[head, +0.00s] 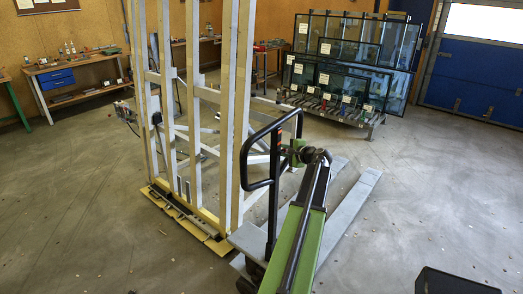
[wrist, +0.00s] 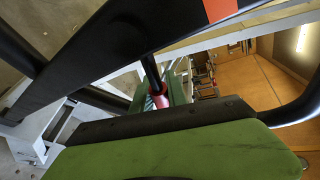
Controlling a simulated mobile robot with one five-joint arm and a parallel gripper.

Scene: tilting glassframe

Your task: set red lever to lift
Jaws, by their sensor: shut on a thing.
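The pallet truck's black loop handle (head: 272,140) stands upright in front of the tall frame. In the wrist view its black bar (wrist: 110,50) crosses the upper left, with an orange-red patch (wrist: 218,10). The red lever (wrist: 158,97) shows as a small red piece at a black rod, just beyond my gripper's dark front edge. My gripper (head: 308,155) is at the handle's right side, at the end of my green arm. It is shut on the red lever, though the contact itself is mostly hidden behind the green gripper body in the wrist view.
A tall wood and metal frame (head: 198,110) stands close left of the truck. The truck's grey forks (head: 352,205) lie low, to the right. A rack of glass panes (head: 345,60) stands behind. Workbenches (head: 75,78) line the back wall.

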